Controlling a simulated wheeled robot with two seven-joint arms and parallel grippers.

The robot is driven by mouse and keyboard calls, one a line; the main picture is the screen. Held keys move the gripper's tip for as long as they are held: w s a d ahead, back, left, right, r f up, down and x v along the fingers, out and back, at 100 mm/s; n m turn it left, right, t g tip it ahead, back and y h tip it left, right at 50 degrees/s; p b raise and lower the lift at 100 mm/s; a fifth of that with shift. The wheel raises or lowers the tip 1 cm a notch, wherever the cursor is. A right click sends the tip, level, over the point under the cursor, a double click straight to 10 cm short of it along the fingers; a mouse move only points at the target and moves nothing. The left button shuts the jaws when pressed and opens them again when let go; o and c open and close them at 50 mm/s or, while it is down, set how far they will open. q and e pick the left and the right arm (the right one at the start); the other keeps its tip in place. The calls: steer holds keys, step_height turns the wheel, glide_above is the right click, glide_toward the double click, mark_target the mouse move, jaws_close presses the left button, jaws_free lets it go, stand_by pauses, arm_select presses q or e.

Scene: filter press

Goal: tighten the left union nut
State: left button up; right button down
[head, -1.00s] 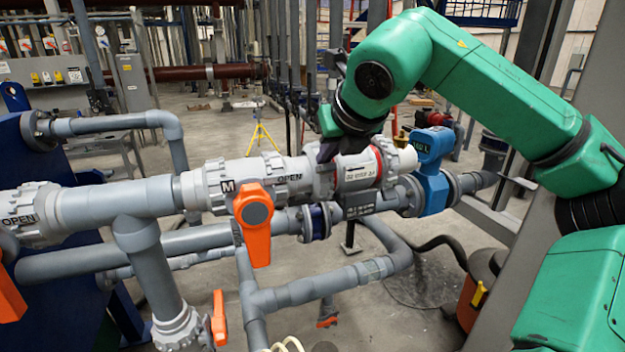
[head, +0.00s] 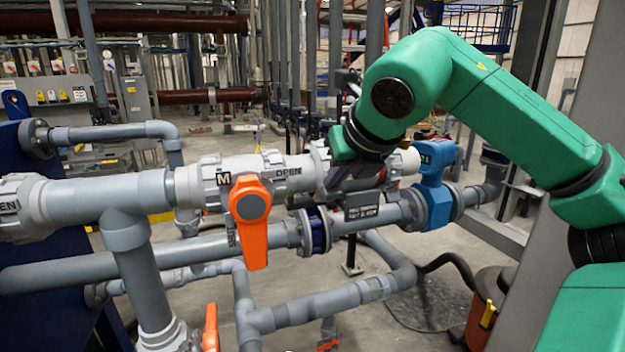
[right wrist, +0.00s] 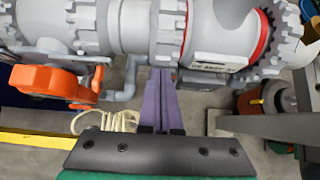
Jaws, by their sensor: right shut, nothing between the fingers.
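A grey-white plastic pipe runs across the head view with toothed union nuts. One nut (head: 319,168) sits just left of my right gripper and also shows in the right wrist view (right wrist: 168,28). Another nut (head: 208,185) sits left of an orange valve handle (head: 249,205). A further nut (head: 20,207) is at the far left edge. I cannot tell which of these is the task's left nut. My right gripper (head: 352,186) is in front of the pipe, hiding part of it. Its purple fingers (right wrist: 160,73) are shut and empty, tips near the labelled body.
A blue valve (head: 434,185) stands to the right. Lower grey pipes (head: 170,258) and a second orange handle (head: 210,328) lie below. In the wrist view, a red-ringed nut (right wrist: 278,38) is right of the fingers. An orange bucket (head: 487,305) stands on the floor.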

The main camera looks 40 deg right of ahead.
mark_target(336, 198)
steer(key=shift+d+f+b, duration=0.2)
steer(key=shift+f+b, duration=1.3)
steer(key=shift+f, duration=0.35)
steer(key=f, duration=0.1)
steer(key=b, duration=0.1)
steer(key=f+b, duration=0.1)
steer(key=shift+w+d+f, duration=0.25)
steer(key=shift+d+f, duration=0.05)
